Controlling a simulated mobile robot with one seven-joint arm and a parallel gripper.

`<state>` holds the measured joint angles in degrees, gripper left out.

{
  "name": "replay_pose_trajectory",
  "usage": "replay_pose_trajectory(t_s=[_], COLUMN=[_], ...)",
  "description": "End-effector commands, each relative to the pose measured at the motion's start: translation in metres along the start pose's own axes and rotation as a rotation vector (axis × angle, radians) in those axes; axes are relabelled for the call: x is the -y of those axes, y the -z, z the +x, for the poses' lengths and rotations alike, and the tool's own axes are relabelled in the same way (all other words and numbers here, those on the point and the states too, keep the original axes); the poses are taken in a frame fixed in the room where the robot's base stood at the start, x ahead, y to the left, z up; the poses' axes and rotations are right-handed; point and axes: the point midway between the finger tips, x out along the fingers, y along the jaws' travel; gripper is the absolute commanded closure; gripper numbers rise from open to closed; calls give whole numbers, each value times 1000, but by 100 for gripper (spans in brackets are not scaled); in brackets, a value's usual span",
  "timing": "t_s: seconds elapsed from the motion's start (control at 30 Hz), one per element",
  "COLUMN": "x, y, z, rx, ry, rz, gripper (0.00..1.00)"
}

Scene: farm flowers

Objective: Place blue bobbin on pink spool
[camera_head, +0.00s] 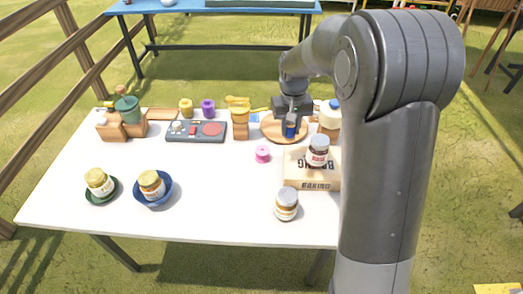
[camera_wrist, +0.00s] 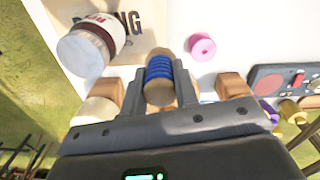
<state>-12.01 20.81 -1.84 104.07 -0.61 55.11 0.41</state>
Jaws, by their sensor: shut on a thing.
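The blue bobbin (camera_wrist: 159,69) sits between the fingers of my gripper (camera_wrist: 160,82) in the wrist view, with a tan wooden end facing the camera. My gripper (camera_head: 290,126) is shut on it. In the head view the bobbin (camera_head: 291,130) shows as a small blue patch at the fingertips, in front of the round wooden board (camera_head: 270,130). The pink spool (camera_head: 262,155) stands on the white table, lower left of my gripper and apart from it. It also shows in the wrist view (camera_wrist: 202,46), right of the bobbin, with a hole in its top.
A wooden baking box (camera_head: 298,180) with a jar (camera_head: 318,151) on it stands right of the pink spool. Another jar (camera_head: 286,204) stands in front. A control panel (camera_head: 196,131) and a wooden stand (camera_head: 240,124) are behind left. The table left of the spool is clear.

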Motion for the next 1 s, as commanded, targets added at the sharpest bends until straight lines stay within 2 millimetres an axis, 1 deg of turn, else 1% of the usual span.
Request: replay_pose_trajectory(t_s=[0.03,0.1,0.17,0.23,0.33,0.6,0.7,0.83,0.93,1.0], x=[-11,-21,-24,-21,-6,51,66,77,79,79], y=[3,5,6,9,16,42,49,54,55,55], z=[-2,-4,-4,-1,9,46,55,61,65,72], rx=[0,0,1,3,3,4,3,1,1,3], ry=[0,1,1,1,1,0,0,0,0,0], rz=[10,16,19,18,17,17,19,20,21,21], gripper=[95,95,95,95,95,95,95,95,95,95])
